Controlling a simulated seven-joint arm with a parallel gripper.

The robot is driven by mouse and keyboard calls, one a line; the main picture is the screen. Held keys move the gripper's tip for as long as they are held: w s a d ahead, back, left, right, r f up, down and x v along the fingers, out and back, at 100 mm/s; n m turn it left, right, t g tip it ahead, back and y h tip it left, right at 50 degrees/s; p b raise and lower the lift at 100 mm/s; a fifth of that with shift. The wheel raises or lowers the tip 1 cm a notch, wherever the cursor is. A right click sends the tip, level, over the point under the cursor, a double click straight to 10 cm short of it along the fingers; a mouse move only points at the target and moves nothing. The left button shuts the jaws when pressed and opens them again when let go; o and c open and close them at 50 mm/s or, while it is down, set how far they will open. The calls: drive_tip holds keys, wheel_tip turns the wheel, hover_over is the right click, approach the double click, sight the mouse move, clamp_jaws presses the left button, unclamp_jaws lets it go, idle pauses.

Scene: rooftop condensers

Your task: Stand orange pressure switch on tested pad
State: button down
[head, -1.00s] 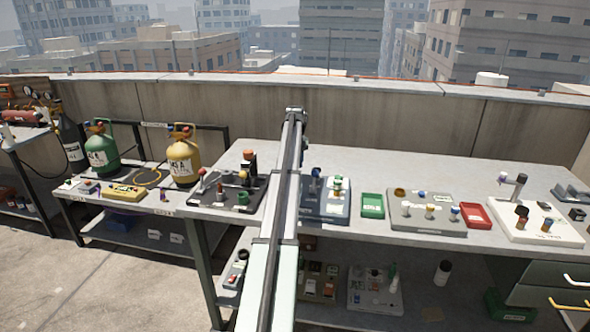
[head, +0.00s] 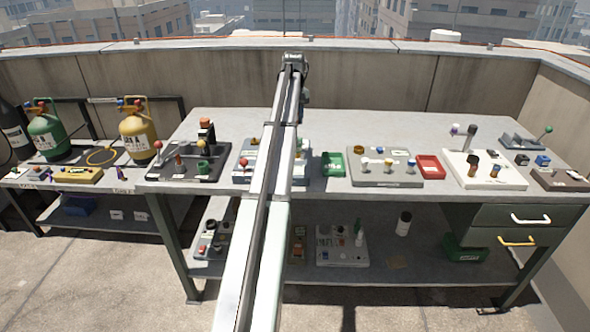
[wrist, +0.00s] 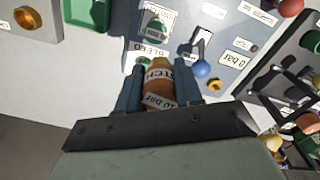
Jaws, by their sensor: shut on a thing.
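My gripper (wrist: 159,88) is shut on the orange pressure switch (wrist: 160,84), a short orange cylinder with white label bands, in the wrist view. A finger stands on each side of it. The switch is over the near edge of the blue-grey board (wrist: 226,32), which has printed labels and a blue ball-topped part. I cannot tell whether the switch touches anything below. In the head view my arm hides the gripper and switch and covers the middle of the blue-grey board (head: 241,176). I cannot make out which surface is the tested pad.
A black board (head: 178,172) with several fittings stands left of the blue-grey board. A green tray (head: 333,174), a grey board (head: 385,180), a red tray (head: 431,176) and a white board (head: 483,182) stand to its right. The bench back (head: 380,125) is clear.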

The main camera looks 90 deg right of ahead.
drive_tip(key=n, duration=0.1)
hover_over(296, 170)
drive_tip(key=f, duration=0.2)
drive_tip(key=shift+n, duration=0.6)
drive_tip(key=shift+s+f, duration=0.1)
drive_tip(key=shift+f, duration=4.8)
drive_tip(key=shift+f, duration=0.1)
drive_tip(key=c, duration=0.7)
unclamp_jaws()
drive_tip(key=shift+c, duration=0.2)
wheel_tip(296, 170, up, 12)
